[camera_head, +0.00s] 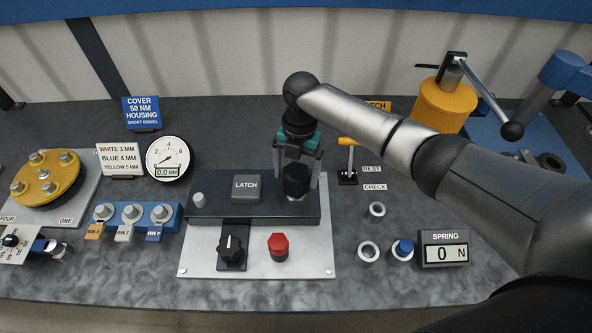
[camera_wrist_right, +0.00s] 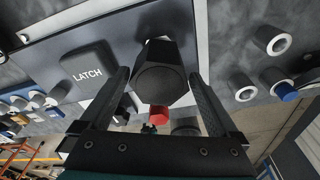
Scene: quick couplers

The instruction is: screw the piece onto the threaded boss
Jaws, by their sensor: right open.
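My right gripper (camera_head: 298,184) is open above the dark raised block of the fixture, its fingers pointing down. A black six-sided piece (camera_head: 296,187) stands between the fingers on the right part of that block. In the right wrist view the black piece (camera_wrist_right: 163,82) sits between the two fingers (camera_wrist_right: 160,95), with a gap on each side, so they do not appear to grip it. The threaded boss cannot be made out; anything under the piece is hidden. My left gripper is not in view.
The block carries a LATCH button (camera_head: 246,187) and a small grey knob (camera_head: 199,200). On the white plate (camera_head: 305,262) are a black dial (camera_head: 231,250) and a red hex cap (camera_head: 278,246). A yellow-handled lever (camera_head: 348,160) and several ringed sockets stand to the right.

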